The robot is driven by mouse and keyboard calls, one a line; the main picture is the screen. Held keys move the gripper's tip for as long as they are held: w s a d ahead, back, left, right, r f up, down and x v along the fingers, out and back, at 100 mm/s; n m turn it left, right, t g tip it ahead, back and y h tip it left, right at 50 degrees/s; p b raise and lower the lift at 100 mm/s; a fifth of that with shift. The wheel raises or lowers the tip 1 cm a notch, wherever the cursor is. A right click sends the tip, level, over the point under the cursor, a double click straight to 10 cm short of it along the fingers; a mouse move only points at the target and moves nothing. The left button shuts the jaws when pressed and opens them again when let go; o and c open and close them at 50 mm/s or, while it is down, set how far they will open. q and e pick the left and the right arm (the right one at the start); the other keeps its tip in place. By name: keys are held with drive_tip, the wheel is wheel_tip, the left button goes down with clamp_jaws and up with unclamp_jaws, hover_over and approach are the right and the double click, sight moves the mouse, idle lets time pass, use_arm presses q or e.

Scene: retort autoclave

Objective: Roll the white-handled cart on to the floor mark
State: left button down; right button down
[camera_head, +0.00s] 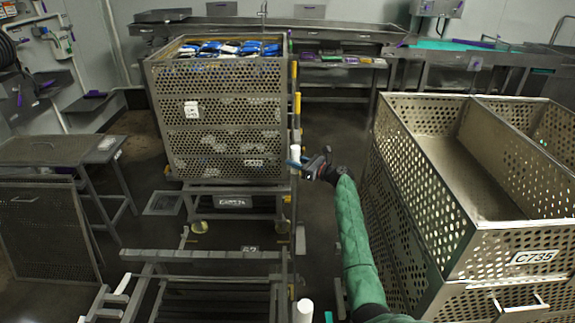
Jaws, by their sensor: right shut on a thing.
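A perforated metal basket (215,125) filled with blue-and-white packs stands on a low wheeled cart frame (235,190) left of centre. A white handle grip (295,153) stands upright at its right side. My right gripper (299,162) is at this grip, shut on it; the fingers are small and partly hidden. A second white grip (304,310) shows at the bottom edge. I cannot tell for sure how each grip joins the cart. My left gripper is out of view.
A large perforated basket marked C735 (533,257) fills the right side, close to my right arm. A low grey rail frame (205,254) lies in front. A metal table (60,150) stands left, benches (330,62) along the back.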

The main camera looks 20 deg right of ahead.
drive_tip(key=d, duration=0.2)
drive_tip(key=s+d, duration=0.1)
drive_tip(key=d, duration=0.1)
drive_tip(key=shift+r, duration=0.1)
drive_tip(key=c, duration=1.5)
unclamp_jaws()
drive_tip(key=shift+d, duration=0.1)
drive_tip(key=o, duration=0.4)
drive_tip(key=shift+w+a, duration=0.1)
drive_tip(key=shift+a, duration=0.25)
drive_tip(key=shift+c, duration=0.2)
drive_tip(key=shift+o, duration=0.2)
drive_tip(key=shift+w+a, duration=0.15)
drive_tip(key=shift+a, duration=0.5)
use_arm(q)
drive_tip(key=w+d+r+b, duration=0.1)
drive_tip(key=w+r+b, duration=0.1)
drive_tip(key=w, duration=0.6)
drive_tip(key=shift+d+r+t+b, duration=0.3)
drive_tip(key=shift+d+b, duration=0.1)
drive_tip(key=shift+b, duration=0.25)
use_arm(e)
drive_tip(key=v, duration=0.8)
